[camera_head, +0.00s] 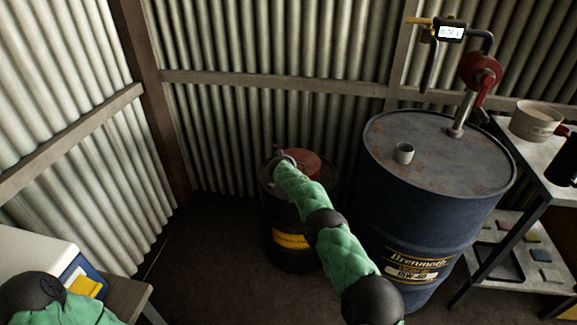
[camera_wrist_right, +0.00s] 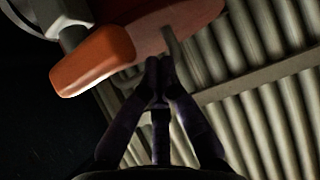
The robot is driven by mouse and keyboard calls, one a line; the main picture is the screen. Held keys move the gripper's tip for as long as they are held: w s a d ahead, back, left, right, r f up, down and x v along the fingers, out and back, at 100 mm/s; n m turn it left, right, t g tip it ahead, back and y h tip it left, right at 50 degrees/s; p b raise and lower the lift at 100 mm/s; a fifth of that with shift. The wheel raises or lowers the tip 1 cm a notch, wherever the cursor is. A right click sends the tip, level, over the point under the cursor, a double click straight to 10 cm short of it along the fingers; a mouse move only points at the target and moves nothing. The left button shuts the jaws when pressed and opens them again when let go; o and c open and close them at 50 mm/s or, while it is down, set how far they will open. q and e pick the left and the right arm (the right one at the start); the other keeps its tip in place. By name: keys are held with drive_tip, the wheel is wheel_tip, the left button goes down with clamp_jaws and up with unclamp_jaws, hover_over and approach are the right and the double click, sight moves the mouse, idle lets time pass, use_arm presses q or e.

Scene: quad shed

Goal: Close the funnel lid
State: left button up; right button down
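The red funnel lid (camera_head: 302,163) shows at the top of a small dark drum (camera_head: 290,215) with a yellow band. My right arm reaches over this drum and hides part of its top; I cannot tell from the head view how far the lid is open. In the right wrist view the red lid (camera_wrist_right: 190,14) is at the top, with an orange-red grip (camera_wrist_right: 92,62) beside it. My right gripper (camera_wrist_right: 158,66) has its fingertips together just below the lid, close to a thin grey rod (camera_wrist_right: 171,44). Nothing shows between them. My left gripper is out of view.
A large blue drum (camera_head: 420,215) with a red pump (camera_head: 480,72) and a small cup (camera_head: 403,153) stands right of my arm. A bench (camera_head: 510,150) is farther right. Corrugated walls close in behind. A cooler (camera_head: 40,255) is lower left.

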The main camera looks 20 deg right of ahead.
drive_tip(key=shift+s+a+f, duration=0.1)
drive_tip(key=shift+s+f, duration=0.05)
drive_tip(key=shift+f, duration=0.1)
drive_tip(key=shift+v, duration=1.35)
drive_tip(key=v, duration=0.9)
drive_tip(key=shift+r, duration=0.3)
drive_tip(key=s+a+f+n+g+y+p, duration=0.2)
drive_tip(key=s+a+f+g+y, duration=0.15)
drive_tip(key=s+a+f, duration=0.6)
drive_tip(key=s+a+f+n+g+y+p, duration=0.2)
drive_tip(key=s+a+f+y, duration=0.3)
drive_tip(key=s+f, duration=0.65)
drive_tip(key=s+a+f+g+p, duration=0.1)
drive_tip(key=s+a, duration=0.1)
drive_tip(key=s, duration=1.2)
drive_tip(key=s+a+f+g+y+p, duration=0.1)
drive_tip(key=s+a+g+p, duration=0.1)
drive_tip(key=s, duration=1.2)
drive_tip(key=shift+a, duration=0.5)
drive_tip(key=shift+s+g, duration=0.1)
drive_tip(key=shift+g, duration=0.15)
